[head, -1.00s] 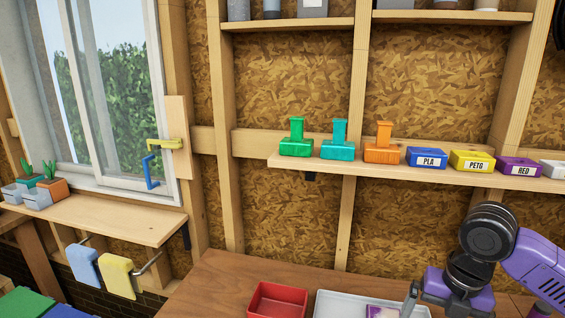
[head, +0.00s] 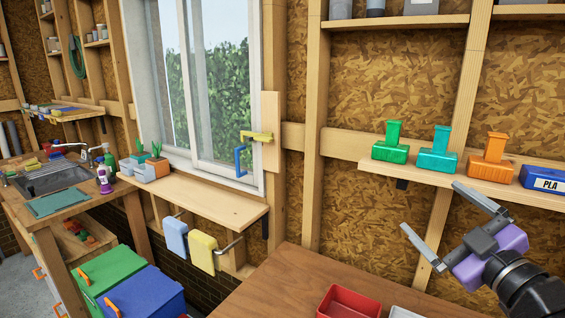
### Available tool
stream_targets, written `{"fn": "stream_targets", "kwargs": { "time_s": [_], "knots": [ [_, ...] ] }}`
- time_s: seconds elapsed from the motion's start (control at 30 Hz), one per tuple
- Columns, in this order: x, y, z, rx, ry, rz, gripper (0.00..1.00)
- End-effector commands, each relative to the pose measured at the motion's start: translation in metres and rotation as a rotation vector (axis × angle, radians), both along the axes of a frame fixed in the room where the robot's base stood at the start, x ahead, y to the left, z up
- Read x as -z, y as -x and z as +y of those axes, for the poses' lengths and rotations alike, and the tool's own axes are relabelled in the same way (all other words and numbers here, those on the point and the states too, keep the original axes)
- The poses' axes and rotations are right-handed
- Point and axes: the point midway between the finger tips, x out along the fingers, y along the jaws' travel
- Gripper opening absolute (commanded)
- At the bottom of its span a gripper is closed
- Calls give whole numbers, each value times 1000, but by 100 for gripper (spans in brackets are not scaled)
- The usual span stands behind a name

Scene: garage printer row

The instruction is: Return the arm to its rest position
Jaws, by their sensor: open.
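My gripper (head: 442,222) is at the lower right of the head view, with its two grey fingers spread apart and nothing between them. It is raised above the wooden workbench (head: 292,285), in front of the chipboard wall. Part of my purple and black arm shows behind it, cut off by the right and bottom edges of the picture.
A wall shelf (head: 365,172) behind my gripper holds green, teal and orange stamp-like pieces and a blue PLA box (head: 545,178). A red tray (head: 348,303) sits on the bench below. A sink counter (head: 38,205) and lidded bins (head: 140,295) stand left.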

Motion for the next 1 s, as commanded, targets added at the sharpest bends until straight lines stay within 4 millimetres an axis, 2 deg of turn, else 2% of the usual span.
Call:
{"fn": "stream_targets", "kwargs": {
  "time_s": [0.03, 0.17, 0.37, 0.57, 0.7, 1.0],
  "knots": [
    [-2, 6, 5, 13, -104, -41, 100],
    [-4, 24, 5, 56, -333, -137, 100],
    [18, 64, 4, 127, -622, -233, 100],
    [62, 113, 9, 202, -822, -270, 100],
    [96, 154, 17, 250, -907, -261, 100],
    [163, 249, 45, 321, -943, -149, 100]
  ]
}}
